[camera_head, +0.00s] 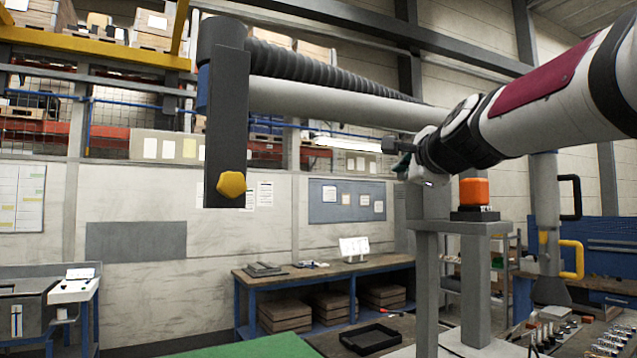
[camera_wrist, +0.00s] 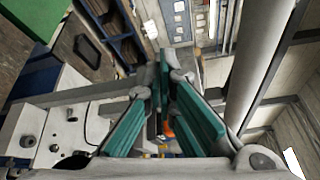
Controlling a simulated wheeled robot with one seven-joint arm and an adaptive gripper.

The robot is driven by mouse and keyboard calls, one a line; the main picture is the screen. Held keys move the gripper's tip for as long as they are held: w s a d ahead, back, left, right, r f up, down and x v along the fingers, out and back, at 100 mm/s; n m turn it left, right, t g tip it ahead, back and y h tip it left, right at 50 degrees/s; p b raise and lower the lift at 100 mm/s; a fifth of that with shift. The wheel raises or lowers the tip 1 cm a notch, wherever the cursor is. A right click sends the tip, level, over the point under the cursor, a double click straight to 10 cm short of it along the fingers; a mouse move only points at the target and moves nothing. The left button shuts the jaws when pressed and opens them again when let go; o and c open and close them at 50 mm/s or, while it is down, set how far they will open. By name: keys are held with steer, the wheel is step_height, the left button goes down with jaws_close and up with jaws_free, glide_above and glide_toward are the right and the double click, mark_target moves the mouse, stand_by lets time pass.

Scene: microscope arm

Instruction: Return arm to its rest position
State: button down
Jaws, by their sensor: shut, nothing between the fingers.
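The microscope arm, a white horizontal tube (camera_head: 330,102) with a dark ribbed hose above it, spans the head view. Its left end carries a dark upright bar (camera_head: 228,125) with a yellow knob (camera_head: 231,184) low on it. My gripper (camera_head: 398,165) is shut and empty beside the tube's right part; the head view does not show whether they touch. In the wrist view, my green-padded fingers (camera_wrist: 172,88) converge with nothing between them, and a pale tube (camera_wrist: 262,62) runs to their right. The tube's right end is partly hidden behind my gripper.
An orange block (camera_head: 474,192) sits on a grey stand (camera_head: 452,270) just below my gripper. A yellow handle (camera_head: 571,259) is at right. A workbench (camera_head: 330,269) and a black tray (camera_head: 370,338) are lower down. Open air surrounds the dark bar.

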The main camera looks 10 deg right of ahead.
steer(key=s+a+f+n+g, duration=0.1)
steer(key=s+f+n+g, duration=0.2)
steer(key=s+f+n, duration=0.4)
steer(key=s+a+f+n+g+b, duration=0.1)
steer(key=s+f+n+g, duration=0.3)
steer(key=s+f, duration=0.9)
steer(key=s+a+f+n+g+b, duration=0.1)
steer(key=s+a+f+n+g, duration=0.2)
steer(key=s+f+n, duration=0.7)
step_height(320, 180, down, 7)
steer(key=shift+s+f+g+y, duration=0.15)
steer(key=shift+s+g+y, duration=0.2)
steer(key=shift+g, duration=0.35)
